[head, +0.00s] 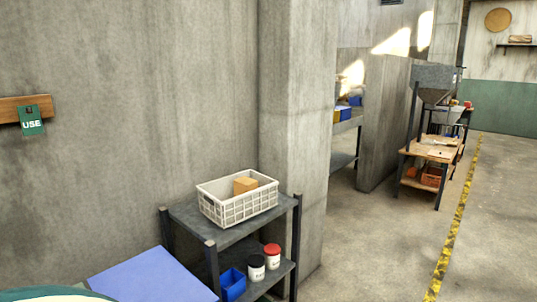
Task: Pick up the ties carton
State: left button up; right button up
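A small brown cardboard carton (245,185) sits in a white slatted crate (240,209); no label is readable, so I cannot tell whether it is the ties carton. The crate stands on the top of a dark metal shelf unit (192,216) against the concrete wall. The crate's wall hides the lower part of the carton. Neither of my grippers shows in the head view.
The lower shelf holds a blue bin (233,284), a black-lidded jar (256,268) and a red-lidded jar (272,257). A blue flat surface (150,279) lies left of the unit. A concrete pillar (297,120) stands behind it. Open floor (385,245) lies right.

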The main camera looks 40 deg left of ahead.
aim_at(243, 185)
jog(key=i+u, duration=0.35)
jog(key=i+l+u, duration=0.2)
jog(key=i+u, duration=0.15)
jog(key=i+l+u, duration=0.25)
jog(key=i+u, duration=0.15)
jog(key=i+l+u, duration=0.1)
jog(key=i+u, duration=0.15)
jog(key=u, duration=0.2)
jog(key=i+l+u, duration=0.2)
jog(key=u, duration=0.25)
jog(key=i+l+u, duration=0.25)
jog(key=u, duration=0.15)
